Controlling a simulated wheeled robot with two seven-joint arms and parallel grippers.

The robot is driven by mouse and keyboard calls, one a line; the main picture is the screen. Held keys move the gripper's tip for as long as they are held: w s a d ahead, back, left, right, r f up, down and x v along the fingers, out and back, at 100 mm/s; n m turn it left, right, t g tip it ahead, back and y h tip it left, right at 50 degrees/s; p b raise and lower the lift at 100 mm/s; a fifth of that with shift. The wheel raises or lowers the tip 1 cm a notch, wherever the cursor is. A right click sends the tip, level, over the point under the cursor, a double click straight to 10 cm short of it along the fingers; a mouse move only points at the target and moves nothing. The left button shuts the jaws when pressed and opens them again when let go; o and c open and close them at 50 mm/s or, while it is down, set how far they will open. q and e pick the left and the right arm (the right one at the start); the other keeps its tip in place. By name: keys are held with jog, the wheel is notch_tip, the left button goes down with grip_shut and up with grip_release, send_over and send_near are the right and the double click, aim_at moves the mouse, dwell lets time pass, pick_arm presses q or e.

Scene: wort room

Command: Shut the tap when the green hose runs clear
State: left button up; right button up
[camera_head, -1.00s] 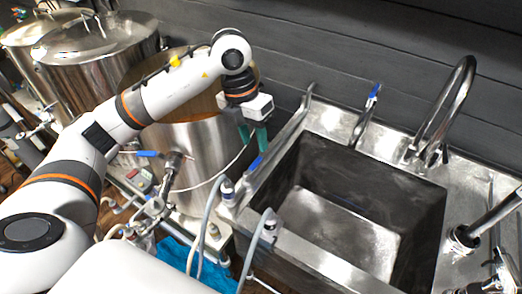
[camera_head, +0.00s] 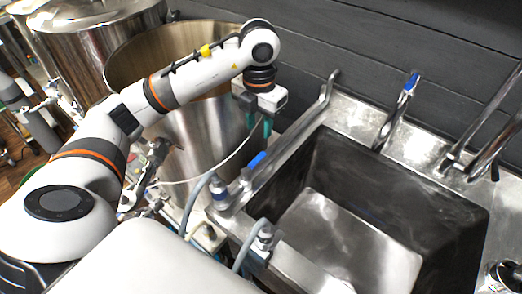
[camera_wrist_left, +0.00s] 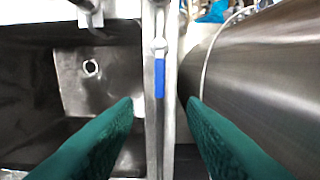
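A tap with a blue lever (camera_head: 257,160) is at the left rim of the sink. In the left wrist view the blue lever (camera_wrist_left: 159,78) lies lengthwise along a metal pipe, in line with the gap between my fingers. My left gripper (camera_head: 259,124) points down above the lever in the head view. Its green fingers (camera_wrist_left: 160,101) are apart, with nothing clearly held between them. A grey hose (camera_head: 192,200) curves beside the tap. I cannot make out a green hose or any running liquid. My right gripper is not in view.
The deep steel sink (camera_head: 470,235) looks empty. A second blue-handled tap (camera_head: 411,82) and chrome spouts (camera_head: 485,120) stand along its back. An open steel kettle (camera_head: 190,120) stands close on the left, under my left arm. A dark plank wall is behind.

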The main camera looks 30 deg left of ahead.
aim_at(259, 156)
pick_arm(q)
notch_tip(259, 156, down, 10)
jog(key=shift+s+r+p, duration=0.1)
jog(key=shift+r+p, duration=0.1)
jog(key=shift+p, duration=0.55)
grip_shut()
